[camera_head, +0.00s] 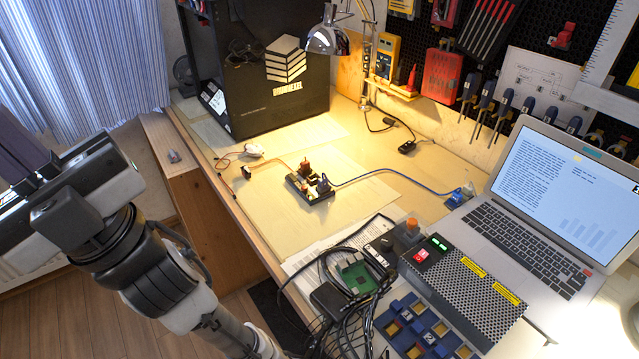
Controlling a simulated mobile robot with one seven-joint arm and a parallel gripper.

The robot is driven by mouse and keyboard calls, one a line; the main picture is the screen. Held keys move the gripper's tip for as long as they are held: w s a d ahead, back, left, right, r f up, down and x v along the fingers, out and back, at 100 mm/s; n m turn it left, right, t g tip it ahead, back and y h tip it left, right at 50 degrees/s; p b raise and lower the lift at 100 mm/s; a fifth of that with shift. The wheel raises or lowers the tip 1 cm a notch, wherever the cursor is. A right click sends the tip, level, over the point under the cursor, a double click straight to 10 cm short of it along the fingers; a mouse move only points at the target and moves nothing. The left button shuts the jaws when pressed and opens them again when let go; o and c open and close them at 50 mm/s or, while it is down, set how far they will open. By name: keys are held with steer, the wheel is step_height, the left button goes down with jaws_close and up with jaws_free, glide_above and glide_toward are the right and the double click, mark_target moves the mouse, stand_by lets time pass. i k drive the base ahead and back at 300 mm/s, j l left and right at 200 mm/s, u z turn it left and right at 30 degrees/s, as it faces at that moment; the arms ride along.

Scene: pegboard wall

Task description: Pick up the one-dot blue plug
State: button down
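A blue plug (323,185) stands in a small black socket block (304,199) in the middle of the workbench, and a blue cable runs from it to the right. A second blue plug (457,197) lies at the cable's other end, near the laptop. The dots on the plugs are too small to tell. Orange-brown plugs (304,166) also sit at the block. My gripper (62,190) is at the far left, off the bench and well away from the plugs. Its fingers do not show, so I cannot tell whether it is open.
A black computer case (270,85) and a desk lamp (328,38) stand behind the block. An open laptop (530,205), a perforated metal box (462,290), a green board (357,277) and tangled black cables crowd the right and front. Bench around the block is mostly clear.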

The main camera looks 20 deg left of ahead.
mark_target(322, 184)
steer(key=i+j, duration=0.1)
steer(key=j, duration=0.45)
steer(key=i+j, duration=0.1)
steer(key=j, duration=0.45)
steer(key=i, duration=0.5)
steer(key=l+z, duration=0.05)
